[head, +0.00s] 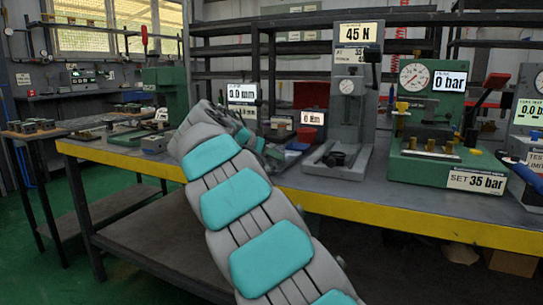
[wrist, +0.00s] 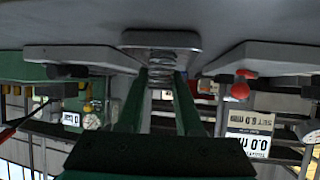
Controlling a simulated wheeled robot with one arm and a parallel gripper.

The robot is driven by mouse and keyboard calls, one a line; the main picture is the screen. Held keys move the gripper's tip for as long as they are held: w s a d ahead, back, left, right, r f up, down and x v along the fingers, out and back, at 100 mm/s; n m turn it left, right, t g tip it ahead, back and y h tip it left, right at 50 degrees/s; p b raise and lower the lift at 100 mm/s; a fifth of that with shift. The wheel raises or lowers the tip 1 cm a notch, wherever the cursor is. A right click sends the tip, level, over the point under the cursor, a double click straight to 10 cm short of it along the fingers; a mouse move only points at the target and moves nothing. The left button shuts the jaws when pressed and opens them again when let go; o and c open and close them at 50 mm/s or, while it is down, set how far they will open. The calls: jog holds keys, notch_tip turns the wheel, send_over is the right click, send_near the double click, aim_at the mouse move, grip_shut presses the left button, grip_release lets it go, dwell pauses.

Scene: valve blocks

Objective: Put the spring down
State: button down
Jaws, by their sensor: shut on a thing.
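The spring (wrist: 161,72) shows in the wrist view as a small banded metal piece between the tips of my gripper (wrist: 161,82). The two green fingers are shut on it. A grey rounded metal plate (wrist: 161,40) lies right beyond the spring; I cannot tell whether the two touch. In the head view my grey and teal arm reaches over the workbench (head: 450,228), and it hides the fingertips and the spring. The grey tester (head: 352,120) reading 45 N stands on the bench to the right of my arm's end.
A green pressure rig (head: 430,125) marked SET 35 bar stands further right on the bench. A green machine (head: 168,92) stands left of my arm. A red bin (head: 308,95) is behind. Shelving runs along the back. The bench's yellow front edge (head: 400,213) crosses under my arm.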

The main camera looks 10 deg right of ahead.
jog(key=shift+f, duration=0.1)
jog(key=c, duration=1)
grip_release()
jog(key=shift+f, duration=0.1)
jog(key=o, duration=0.4)
jog(key=shift+o, duration=0.2)
jog(key=shift+r, duration=0.35)
jog(key=v, duration=1.2)
jog(key=shift+f, duration=0.1)
